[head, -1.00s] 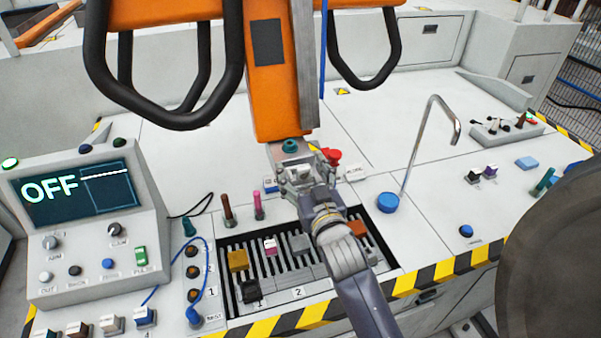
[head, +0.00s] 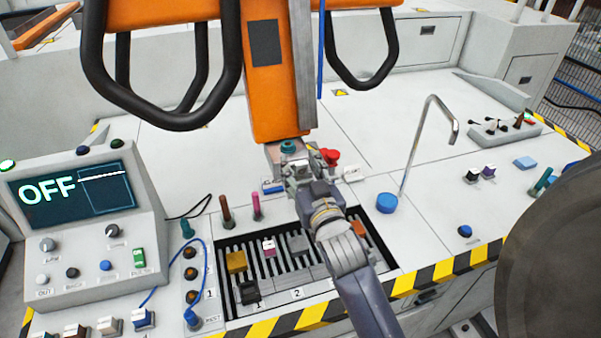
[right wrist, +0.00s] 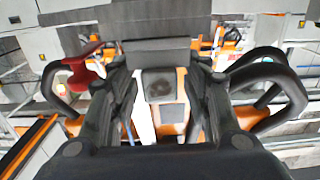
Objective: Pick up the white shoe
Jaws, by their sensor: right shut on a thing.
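My right gripper (head: 299,170) is at the foot of the orange post, above the back edge of the slotted tray (head: 222,291). My left gripper is not in view.
The orange post (head: 275,90) rises behind the gripper. A red knob (head: 329,156) is beside it. A bent metal pipe (head: 415,145) stands right. The white deck behind is clear.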

